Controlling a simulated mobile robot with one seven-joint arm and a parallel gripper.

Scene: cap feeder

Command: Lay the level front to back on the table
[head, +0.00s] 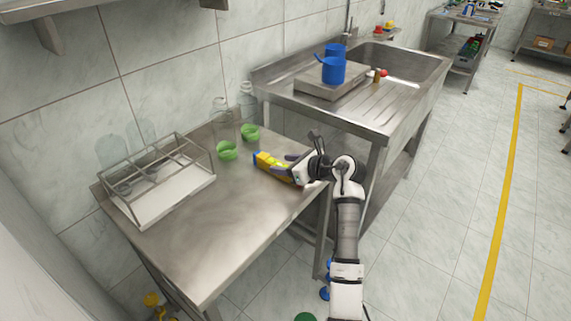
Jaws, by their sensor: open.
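The level, a yellow bar with a blue end (267,161), is at the right part of the steel table (205,255). It runs slantwise, with its blue end toward the upper left. My gripper (284,165) comes in from the right and is open, with its fingers at the level's right part. The gripper hides that end of the level. I cannot tell whether the fingers touch it or whether the level rests fully on the table.
Green cups (227,151) and clear glass jars stand at the table's back. A wire rack (160,205) with a white base stands at the left. A steel sink (400,65) with a blue jug (333,70) is beyond. The table's front middle is clear.

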